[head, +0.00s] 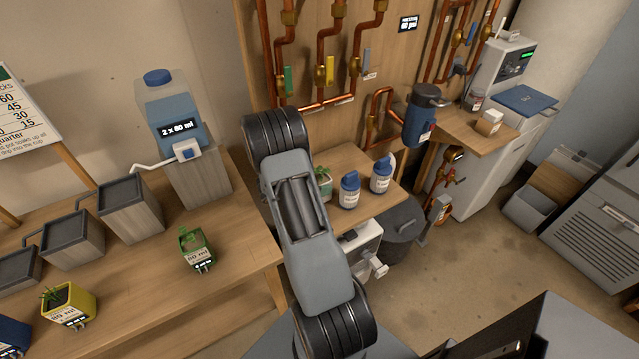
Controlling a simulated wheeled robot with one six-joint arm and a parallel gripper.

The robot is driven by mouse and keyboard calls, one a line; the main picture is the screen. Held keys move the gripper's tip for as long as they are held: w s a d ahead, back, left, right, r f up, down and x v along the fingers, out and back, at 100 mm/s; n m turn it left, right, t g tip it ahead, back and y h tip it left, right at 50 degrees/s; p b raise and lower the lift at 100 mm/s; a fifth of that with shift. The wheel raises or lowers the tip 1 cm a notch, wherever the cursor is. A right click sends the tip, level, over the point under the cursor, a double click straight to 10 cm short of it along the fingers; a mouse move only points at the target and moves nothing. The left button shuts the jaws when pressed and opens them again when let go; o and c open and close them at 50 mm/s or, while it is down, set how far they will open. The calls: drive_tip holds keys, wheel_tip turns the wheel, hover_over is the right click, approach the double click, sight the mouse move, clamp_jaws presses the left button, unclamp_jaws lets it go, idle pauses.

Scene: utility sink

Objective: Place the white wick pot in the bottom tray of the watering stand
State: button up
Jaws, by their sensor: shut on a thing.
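The watering stand is on the wooden bench at left, with a row of grey trays stepping down from a water tank (172,115). The upper tray (130,205) and middle tray (75,240) show whole. The lowest visible tray (18,268) is cut by the left edge. A small leafy plant in a pale pot (327,190) shows just right of my arm, partly hidden by it; I cannot tell whether this is the white wick pot. My gripper is not visible; my arm fills the middle of the view.
A green pot (196,250) and a yellow pot (68,305) stand on the bench front; a blue pot (12,338) is at the lower left corner. Blue-capped bottles (349,190) stand on a small shelf beyond my arm. Copper pipes line the back wall. Floor at right is partly clear.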

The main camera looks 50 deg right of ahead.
drive_tip(key=shift+f, duration=0.1)
drive_tip(key=o, duration=0.6)
drive_tip(key=shift+f, duration=0.15)
drive_tip(key=o, duration=0.4)
drive_tip(key=shift+o, duration=0.2)
